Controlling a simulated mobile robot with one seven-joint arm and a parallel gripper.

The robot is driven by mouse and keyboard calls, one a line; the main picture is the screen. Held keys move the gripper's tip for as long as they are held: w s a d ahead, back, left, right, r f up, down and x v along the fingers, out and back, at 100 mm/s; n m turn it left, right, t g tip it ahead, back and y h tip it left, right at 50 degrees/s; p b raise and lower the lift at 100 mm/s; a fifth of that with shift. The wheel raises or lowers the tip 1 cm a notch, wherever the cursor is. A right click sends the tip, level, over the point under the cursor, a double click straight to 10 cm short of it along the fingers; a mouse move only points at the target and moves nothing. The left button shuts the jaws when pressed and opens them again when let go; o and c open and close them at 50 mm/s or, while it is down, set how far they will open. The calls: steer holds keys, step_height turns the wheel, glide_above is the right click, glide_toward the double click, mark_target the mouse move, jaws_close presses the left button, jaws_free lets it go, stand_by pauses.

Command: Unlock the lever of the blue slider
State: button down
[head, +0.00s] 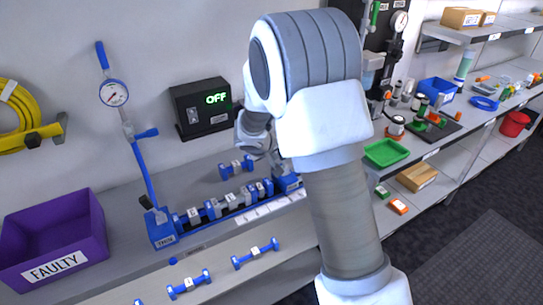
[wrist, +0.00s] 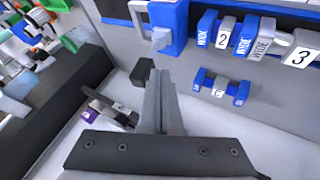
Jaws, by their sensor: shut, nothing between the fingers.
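A blue block (head: 290,184), which looks like the blue slider, sits at the right end of the rack in the head view, partly hidden by my arm. The wrist view shows a blue block (wrist: 172,24) at top centre with a pale grey lever-like bracket (wrist: 141,17) on its left side. A grey stub (wrist: 160,39) sticks out of its lower front. My gripper (wrist: 161,78) is shut and empty, with its fingertips just below the block in the wrist picture. I cannot tell whether they touch it. In the head view my gripper is mostly hidden behind my arm.
The rack (head: 166,236) holds several blue and grey fittings. Loose blue fittings (head: 236,167) lie behind it and in front of it. A gauge (head: 113,93) stands at its left end. A black box (head: 203,107) reading OFF is on the wall. A purple FAULTY bin (head: 62,232) stands left.

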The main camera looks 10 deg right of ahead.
steer(key=shift+r, duration=0.1)
steer(key=d+p, duration=0.1)
steer(key=p, duration=0.1)
steer(key=d+y+p, duration=0.1)
steer(key=p, duration=0.1)
steer(key=w+d+r+g+y+p, duration=0.1)
steer(key=p, duration=0.1)
steer(key=shift+d+m, duration=0.2)
steer(key=shift+m, duration=0.1)
stand_by(1.2)
